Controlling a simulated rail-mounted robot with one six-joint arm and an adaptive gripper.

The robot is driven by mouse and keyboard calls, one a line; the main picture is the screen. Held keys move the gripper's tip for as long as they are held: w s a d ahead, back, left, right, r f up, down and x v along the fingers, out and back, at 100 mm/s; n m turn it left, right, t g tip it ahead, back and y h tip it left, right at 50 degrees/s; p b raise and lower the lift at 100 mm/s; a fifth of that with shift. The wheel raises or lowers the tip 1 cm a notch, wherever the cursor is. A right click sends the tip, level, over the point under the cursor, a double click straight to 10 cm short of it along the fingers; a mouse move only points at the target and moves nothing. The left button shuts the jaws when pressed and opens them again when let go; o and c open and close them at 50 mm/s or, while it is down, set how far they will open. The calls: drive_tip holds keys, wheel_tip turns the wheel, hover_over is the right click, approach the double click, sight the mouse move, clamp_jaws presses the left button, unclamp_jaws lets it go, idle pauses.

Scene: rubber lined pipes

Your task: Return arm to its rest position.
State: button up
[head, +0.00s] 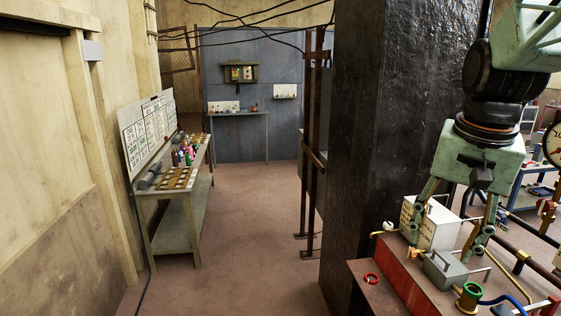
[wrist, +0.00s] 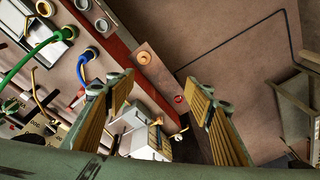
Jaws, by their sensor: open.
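My arm comes down at the right of the head view. My gripper (head: 443,246) hangs with its two green fingers pointing down, spread wide apart, over the red-brown bench (head: 392,289). In the wrist view my gripper (wrist: 160,84) shows two yellow-padded fingers with nothing held between them. A white box (head: 434,225) stands behind the fingers in the head view, partly covered by them. A grey block (head: 447,271) with a handle sits below and in front of the fingers. Whether the fingertips touch anything is unclear.
A dark pillar (head: 375,130) stands close left of my arm. A red ring (head: 371,279) lies at the bench's left end. A green-and-brass fitting (head: 469,297) and a blue hose (head: 505,299) are at lower right. A side table (head: 180,190) stands left, with open floor (head: 245,240) between.

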drive_tip(key=s+a+f+n+t+b, duration=0.1)
drive_tip(key=s+a+n+b, duration=0.1)
drive_tip(key=s+a, duration=0.4)
drive_tip(key=s+a+f+n+b, duration=0.2)
drive_tip(key=s+a+n, duration=0.3)
drive_tip(key=s, duration=1.1)
drive_tip(key=shift+s+a+t+y+b, duration=0.35)
drive_tip(key=shift+a+t+b, duration=0.1)
drive_tip(key=shift+b, duration=0.3)
drive_tip(key=shift+f, duration=0.1)
drive_tip(key=shift+d, duration=0.1)
